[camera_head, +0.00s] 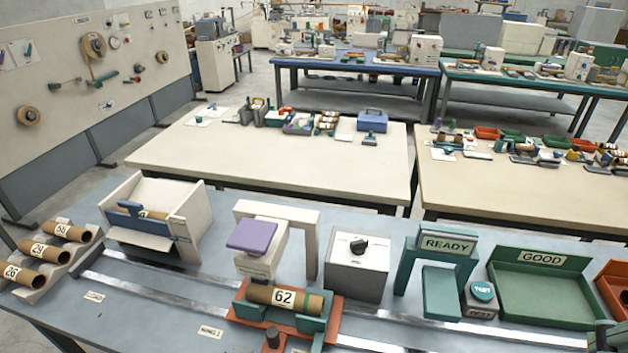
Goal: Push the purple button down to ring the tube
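The purple button (252,235) is a square pad on top of a cream press head (262,262), left of centre in the head view. A cream arch frame (305,217) stands around and behind it. A brown cardboard tube (255,293) labelled 62 lies in front of and below the press head. It rests in an orange carriage (333,308) with green holders. I see no gap under the pad, so I cannot tell how far it is pressed. My gripper cannot be made out, and nothing touches the button.
Further right are a READY sign (446,243), a teal TEST button (483,291) and a green GOOD tray (541,261). Left are a cream hopper (193,222) and several numbered tubes (45,251). Metal rails (150,294) cross the bench.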

